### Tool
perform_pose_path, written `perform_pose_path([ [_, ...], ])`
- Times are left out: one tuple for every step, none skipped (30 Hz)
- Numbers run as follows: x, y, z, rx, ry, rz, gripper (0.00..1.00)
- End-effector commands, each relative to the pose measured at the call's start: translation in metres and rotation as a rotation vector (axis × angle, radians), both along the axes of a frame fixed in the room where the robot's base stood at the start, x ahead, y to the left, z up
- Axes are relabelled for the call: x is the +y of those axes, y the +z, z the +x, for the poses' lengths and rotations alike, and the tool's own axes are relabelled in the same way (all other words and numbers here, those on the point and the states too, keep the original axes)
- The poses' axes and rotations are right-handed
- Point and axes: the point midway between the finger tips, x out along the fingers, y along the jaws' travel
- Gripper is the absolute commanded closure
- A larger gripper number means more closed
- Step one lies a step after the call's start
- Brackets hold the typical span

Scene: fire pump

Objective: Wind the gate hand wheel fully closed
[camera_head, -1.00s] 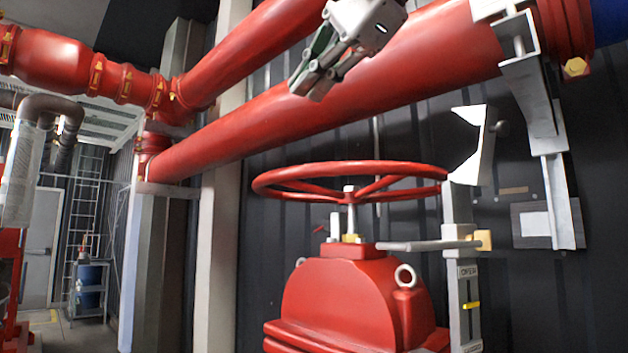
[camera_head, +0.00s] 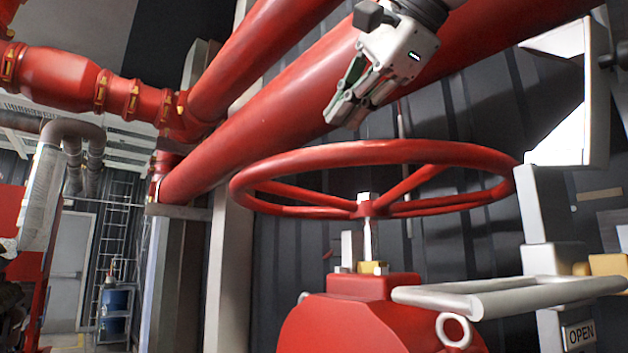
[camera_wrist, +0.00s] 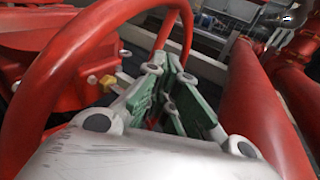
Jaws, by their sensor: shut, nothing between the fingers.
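The red gate hand wheel (camera_head: 300,158) lies level on its upright stem (camera_head: 366,228) above the red valve body (camera_head: 370,320). My gripper (camera_head: 341,117) is above the wheel rim in the head view, pointing down and to the left, its fingers together and empty. In the wrist view my gripper (camera_wrist: 172,105) has its fingers beside the wheel rim (camera_wrist: 48,72), which curves past on the left and beyond the fingertips. I cannot tell whether the fingers touch the rim. An OPEN label (camera_head: 581,334) shows on the indicator post at the lower right.
Thick red pipes (camera_head: 265,125) run diagonally behind the wheel. A grey handle bar (camera_head: 510,296) and a pale angled bracket (camera_head: 565,130) stand at the right. A blue drum (camera_head: 116,305) on a rack stands far left. Open air lies left of the wheel.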

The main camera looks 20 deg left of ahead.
Motion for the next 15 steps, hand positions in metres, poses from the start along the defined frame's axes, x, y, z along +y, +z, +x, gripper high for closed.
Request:
perform_pose_path([
  [0.001,-0.001,0.001,0.001,0.000,-0.001,1.00],
  [0.002,-0.001,0.001,0.001,0.000,-0.001,1.00],
  [0.004,-0.003,0.002,0.001,0.000,-0.001,1.00],
  [0.006,-0.004,0.004,0.001,0.000,-0.001,1.00],
  [0.009,-0.006,0.005,0.001,-0.001,-0.002,1.00],
  [0.013,-0.009,0.008,0.001,-0.002,-0.003,1.00],
  [0.016,-0.012,0.011,0.000,-0.003,-0.003,1.00],
  [0.021,-0.014,0.014,0.000,-0.003,-0.003,1.00],
  [0.027,-0.018,0.017,0.000,-0.003,-0.003,1.00],
  [0.031,-0.021,0.020,0.001,-0.003,-0.002,1.00],
  [0.036,-0.025,0.024,0.001,-0.003,-0.003,1.00],
  [0.043,-0.029,0.027,0.002,-0.002,-0.003,1.00],
  [0.048,-0.032,0.031,0.000,-0.003,-0.003,1.00],
  [0.052,-0.035,0.034,0.000,-0.003,-0.004,1.00],
  [0.059,-0.040,0.038,0.000,-0.003,-0.003,1.00],
])
